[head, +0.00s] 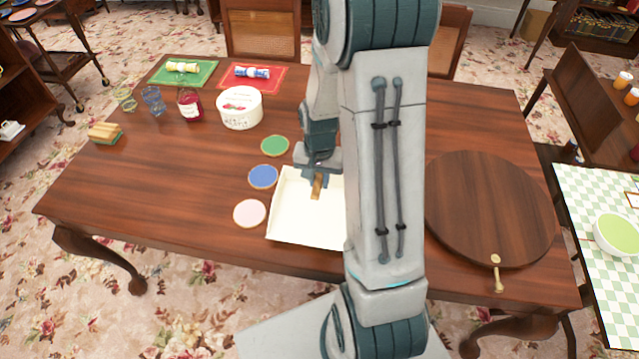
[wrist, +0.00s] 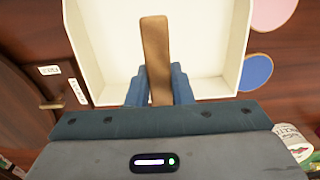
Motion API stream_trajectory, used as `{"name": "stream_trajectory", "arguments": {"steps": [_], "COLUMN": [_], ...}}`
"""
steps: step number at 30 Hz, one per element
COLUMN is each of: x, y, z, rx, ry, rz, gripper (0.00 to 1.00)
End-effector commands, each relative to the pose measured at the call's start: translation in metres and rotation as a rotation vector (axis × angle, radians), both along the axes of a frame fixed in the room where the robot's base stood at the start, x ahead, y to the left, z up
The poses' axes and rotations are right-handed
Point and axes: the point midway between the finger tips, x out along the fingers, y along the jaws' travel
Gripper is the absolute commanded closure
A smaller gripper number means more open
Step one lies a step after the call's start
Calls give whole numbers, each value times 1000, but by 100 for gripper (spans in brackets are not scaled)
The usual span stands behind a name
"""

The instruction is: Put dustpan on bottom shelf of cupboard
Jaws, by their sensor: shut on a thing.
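The dustpan is a cream, shallow, walled pan (head: 300,222) on the wooden table, partly hidden behind my arm in the head view. It has a brown wooden handle (wrist: 155,50). My gripper (head: 316,178) is over the pan's far side, its fingers shut on the handle. In the wrist view my gripper (wrist: 160,88) has the handle between its dark fingers, and the cream pan (wrist: 215,88) spreads beyond them. I cannot tell whether the pan touches the table. A brown wooden unit with shelves (head: 12,75) stands at the left edge; I cannot tell whether it is the cupboard.
Green, blue and pink coasters (head: 263,177) lie left of the pan. A round wooden board (head: 490,208) lies right. The table's left front is clear.

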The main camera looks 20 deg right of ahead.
Motion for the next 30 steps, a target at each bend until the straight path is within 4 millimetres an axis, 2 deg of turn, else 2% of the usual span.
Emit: {"name": "stream_trajectory", "arguments": {"steps": [6, 18, 19, 21, 30], "x": [0, 0, 0, 0, 0], "y": [0, 0, 0, 0, 0], "z": [-24, -30, -30, -29, -28], "rx": [0, 0, 0, 1, 1], "ry": [2, 0, 0, 1, 1], "rz": [2, 2, 2, 1, 1], "gripper": [100, 100, 78, 58, 58]}}
